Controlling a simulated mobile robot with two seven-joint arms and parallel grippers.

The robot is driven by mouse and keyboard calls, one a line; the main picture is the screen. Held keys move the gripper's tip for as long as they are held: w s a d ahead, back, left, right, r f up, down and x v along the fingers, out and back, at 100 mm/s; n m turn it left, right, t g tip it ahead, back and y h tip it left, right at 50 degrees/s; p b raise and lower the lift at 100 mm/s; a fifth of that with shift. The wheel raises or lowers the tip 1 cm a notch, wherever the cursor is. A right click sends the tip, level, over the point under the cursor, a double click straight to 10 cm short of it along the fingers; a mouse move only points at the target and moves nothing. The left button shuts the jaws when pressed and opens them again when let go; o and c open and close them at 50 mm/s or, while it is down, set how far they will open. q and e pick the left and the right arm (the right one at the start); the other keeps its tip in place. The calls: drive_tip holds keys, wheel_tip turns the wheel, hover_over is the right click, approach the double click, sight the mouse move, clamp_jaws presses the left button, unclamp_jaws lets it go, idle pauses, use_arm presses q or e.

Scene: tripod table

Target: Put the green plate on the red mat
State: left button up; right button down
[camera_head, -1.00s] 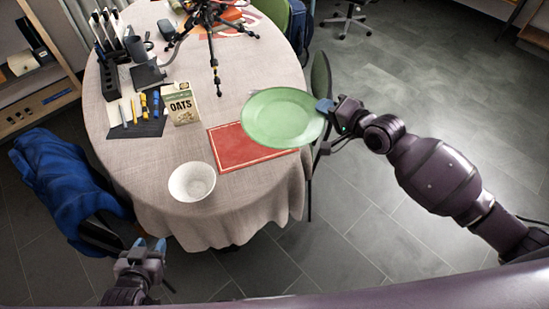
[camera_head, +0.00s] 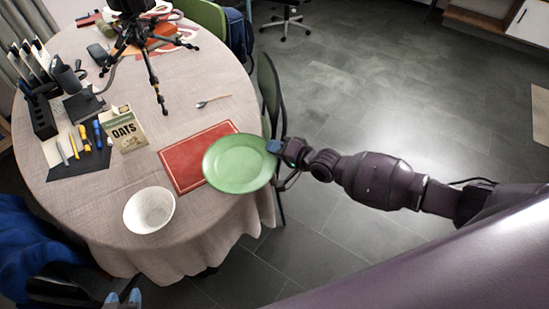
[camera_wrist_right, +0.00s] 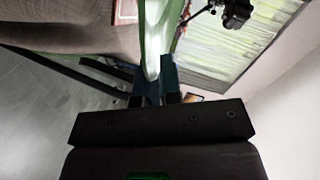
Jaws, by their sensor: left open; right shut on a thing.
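The green plate (camera_head: 238,163) is held by its right edge in my right gripper (camera_head: 273,148), which is shut on it. The plate appears over the right part of the red mat (camera_head: 186,163) and the table's right edge. Its height above the mat is hard to tell. In the right wrist view the plate (camera_wrist_right: 155,40) shows nearly edge-on between the fingers (camera_wrist_right: 157,88), with a corner of the red mat (camera_wrist_right: 125,12) beside it. My left gripper (camera_head: 123,298) is open and empty at the bottom edge, only its fingertips showing, off the table.
On the round table (camera_head: 200,230), a white bowl (camera_head: 149,210) stands in front of the mat and an oats box (camera_head: 125,129) to its left. A spoon (camera_head: 213,101) lies behind the mat. A tripod (camera_head: 135,30) stands further back. A green chair (camera_head: 270,95) is close behind my right gripper.

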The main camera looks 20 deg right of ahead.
wheel_tip(320, 180, down, 4)
drive_tip(key=shift+f+b, duration=0.1)
drive_tip(key=shift+b, duration=0.4)
drive_tip(key=shift+f, duration=0.3)
drive_tip(key=c, duration=1.3)
unclamp_jaws()
drive_tip(key=v, duration=0.8)
drive_tip(key=p+v, duration=0.1)
drive_tip(key=v, duration=0.3)
drive_tip(key=shift+s+a+r, duration=0.1)
drive_tip(key=shift+r, duration=0.2)
